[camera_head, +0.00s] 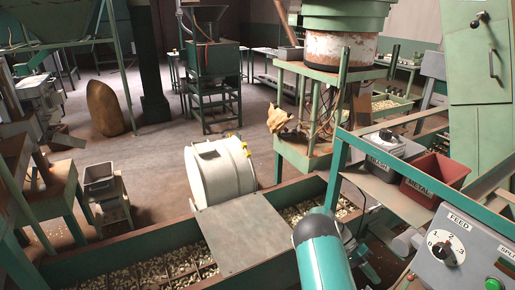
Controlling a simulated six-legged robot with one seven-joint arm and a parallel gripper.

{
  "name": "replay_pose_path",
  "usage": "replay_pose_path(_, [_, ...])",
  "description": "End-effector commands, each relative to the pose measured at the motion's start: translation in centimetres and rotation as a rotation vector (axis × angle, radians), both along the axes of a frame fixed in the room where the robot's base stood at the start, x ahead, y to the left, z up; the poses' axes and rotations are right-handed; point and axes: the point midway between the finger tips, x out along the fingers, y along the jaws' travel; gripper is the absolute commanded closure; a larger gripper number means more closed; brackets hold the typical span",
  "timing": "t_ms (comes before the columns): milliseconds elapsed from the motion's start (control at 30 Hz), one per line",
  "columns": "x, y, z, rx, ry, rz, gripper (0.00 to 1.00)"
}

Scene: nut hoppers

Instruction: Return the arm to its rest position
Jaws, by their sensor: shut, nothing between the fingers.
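No held object shows.
A flat metal plate (246,234) bridges the trough of nuts, left of my arm. A control box with a FEED dial (440,250) stands close at the right. A red METAL bin (436,178) and a grey bin (392,148) sit on a green-framed stand. A cream drum (220,172) lies behind the trough.

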Motion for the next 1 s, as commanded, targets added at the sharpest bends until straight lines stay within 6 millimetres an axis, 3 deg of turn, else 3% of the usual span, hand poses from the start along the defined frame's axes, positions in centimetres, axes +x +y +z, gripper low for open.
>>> replay_pose_path(100, [0.5, 1.4, 3.8, 0.109, -0.073, 0.009, 1.00])
replay_pose_path(533, [-0.2, 7.8, 15.6, 0.464, -0.321, 0.153, 1.00])
replay_pose_path(767, [-2.1, 11.7, 21.4, 0.621, -0.451, 0.288, 1.00])
replay_pose_path(1000, [-5.2, 15.9, 26.9, 0.749, -0.578, 0.464, 1.00])
